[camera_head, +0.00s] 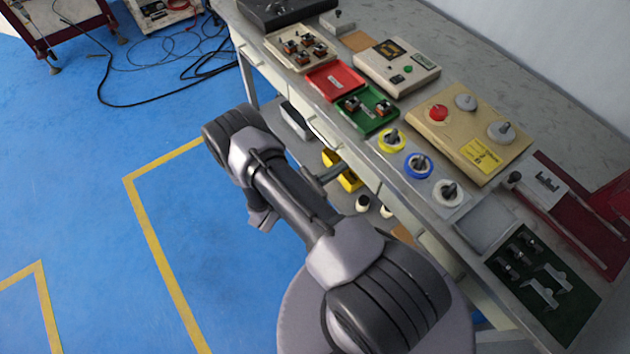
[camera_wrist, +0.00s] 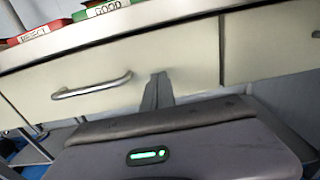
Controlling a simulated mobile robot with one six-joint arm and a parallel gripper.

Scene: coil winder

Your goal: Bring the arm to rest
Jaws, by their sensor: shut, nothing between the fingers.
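My arm is folded low beside the front of the workbench (camera_head: 345,130), over the blue floor. In the wrist view my gripper (camera_wrist: 158,90) has its dark fingers together with nothing between them. They point at the pale drawer front (camera_wrist: 190,60), beside its metal handle (camera_wrist: 92,87). I cannot tell whether the fingertips touch the drawer. In the camera_head view the fingers are not clearly made out among the arm links.
On the bench are a red tray (camera_head: 335,79) and a green tray (camera_head: 368,112) with small parts, a tester box (camera_head: 397,70), a beige panel with a red button (camera_head: 438,112), and several spools. Yellow bins (camera_head: 345,178) sit below. Open blue floor lies left.

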